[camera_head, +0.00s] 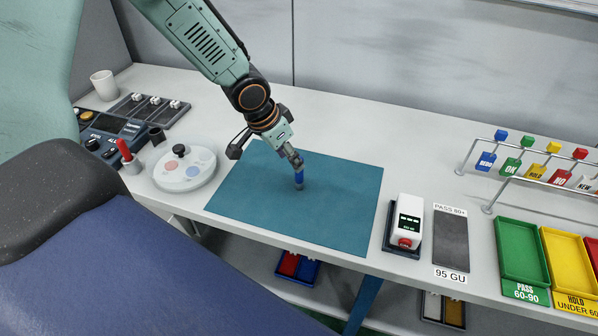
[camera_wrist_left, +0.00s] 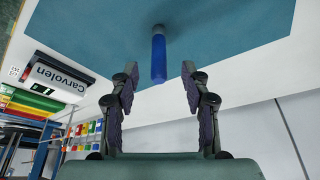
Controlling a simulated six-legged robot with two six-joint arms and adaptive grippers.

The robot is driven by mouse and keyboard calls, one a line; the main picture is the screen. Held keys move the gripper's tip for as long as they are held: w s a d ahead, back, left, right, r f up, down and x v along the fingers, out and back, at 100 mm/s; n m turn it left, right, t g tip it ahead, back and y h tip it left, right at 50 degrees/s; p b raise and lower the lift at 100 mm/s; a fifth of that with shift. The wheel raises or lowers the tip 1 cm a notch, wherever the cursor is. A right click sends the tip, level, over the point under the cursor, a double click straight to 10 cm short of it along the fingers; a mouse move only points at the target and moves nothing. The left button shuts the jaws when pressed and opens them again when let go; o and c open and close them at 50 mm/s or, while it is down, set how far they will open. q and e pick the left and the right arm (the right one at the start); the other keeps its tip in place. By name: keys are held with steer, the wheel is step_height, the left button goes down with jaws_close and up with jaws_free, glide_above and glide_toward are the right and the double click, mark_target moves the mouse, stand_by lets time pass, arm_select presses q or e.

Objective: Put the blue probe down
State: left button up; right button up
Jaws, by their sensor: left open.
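The blue probe (camera_head: 299,178) stands upright on the teal mat (camera_head: 340,195), with its dark lower end at the mat. It also shows in the left wrist view (camera_wrist_left: 158,58), upper middle. My left gripper (camera_head: 296,158) is just above the probe in the head view. In the left wrist view my left gripper (camera_wrist_left: 160,75) is open. Its two fingers are spread to either side of the probe's near end, with a visible gap on both sides. My right gripper is not in view.
A white gauge device (camera_head: 408,222) stands right of the mat, beside a dark plate (camera_head: 450,237). Green (camera_head: 520,250) and yellow (camera_head: 568,262) trays and a rack of coloured tags are further right. A round white dish (camera_head: 184,165) lies left. Much of the mat is clear.

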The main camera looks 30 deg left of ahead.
mark_target(299, 174)
arm_select(q)
steer(key=b+x, duration=0.1)
steer(key=x, duration=0.1)
steer(key=b+x, duration=0.1)
steer(key=b, duration=0.1)
steer(key=shift+w+d+f, duration=0.2)
steer(key=shift+w+d, duration=0.05)
steer(key=shift+w, duration=0.15)
steer(key=shift+b+x, duration=1.05)
steer(key=shift+x, duration=0.1)
steer(key=shift+r, duration=0.1)
jaws_close()
